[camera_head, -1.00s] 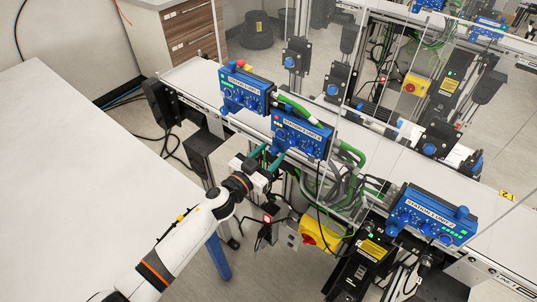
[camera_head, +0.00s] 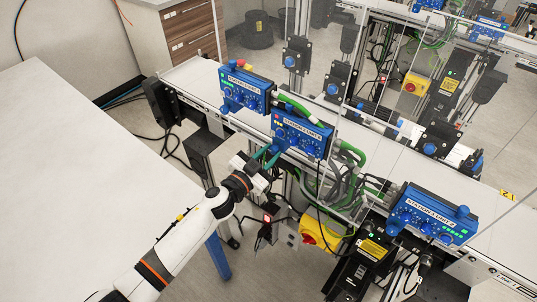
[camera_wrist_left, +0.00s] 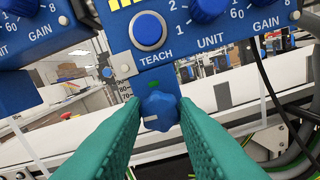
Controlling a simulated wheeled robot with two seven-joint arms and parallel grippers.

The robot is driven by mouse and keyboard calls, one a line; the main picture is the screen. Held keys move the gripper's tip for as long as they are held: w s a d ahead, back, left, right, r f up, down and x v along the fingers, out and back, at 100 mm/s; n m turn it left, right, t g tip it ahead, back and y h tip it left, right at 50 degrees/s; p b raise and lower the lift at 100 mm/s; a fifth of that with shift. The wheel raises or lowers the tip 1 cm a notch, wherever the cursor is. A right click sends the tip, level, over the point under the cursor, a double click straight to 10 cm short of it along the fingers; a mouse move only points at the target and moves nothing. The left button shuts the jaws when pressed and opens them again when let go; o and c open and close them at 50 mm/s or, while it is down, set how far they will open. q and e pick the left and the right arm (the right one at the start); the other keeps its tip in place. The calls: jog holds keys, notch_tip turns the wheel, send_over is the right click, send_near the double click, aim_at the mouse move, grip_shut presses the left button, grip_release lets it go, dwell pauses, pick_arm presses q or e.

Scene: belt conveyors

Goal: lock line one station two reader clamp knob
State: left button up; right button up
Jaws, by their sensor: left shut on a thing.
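The middle blue reader unit (camera_head: 300,134), with a station label too small to read surely, is mounted on the near rail of the conveyor. Its blue lobed clamp knob (camera_wrist_left: 160,108) sits below the round TEACH button (camera_wrist_left: 148,31) in the left wrist view. A white mark shows on the knob's left side. My left gripper (camera_head: 268,155) has its teal fingers shut on this knob, one on each side. In the head view the fingers meet the lower left of the unit and the knob is hard to make out. My right gripper is not in view.
A similar blue unit (camera_head: 246,90) stands close on the left, and another (camera_head: 433,214) farther right. Green and grey cables (camera_head: 350,155) run beside the middle unit. A yellow switch box (camera_head: 318,232) hangs below. A bare white table (camera_head: 80,170) fills the left.

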pick_arm(q)
jog(key=m, duration=0.4)
jog(key=shift+m, duration=0.3)
jog(key=m+b, duration=0.1)
jog(key=m, duration=0.3)
jog(key=shift+m, duration=0.3)
jog(key=m+b, duration=0.1)
jog(key=m, duration=0.3)
jog(key=shift+m, duration=2)
jog(key=o, duration=1)
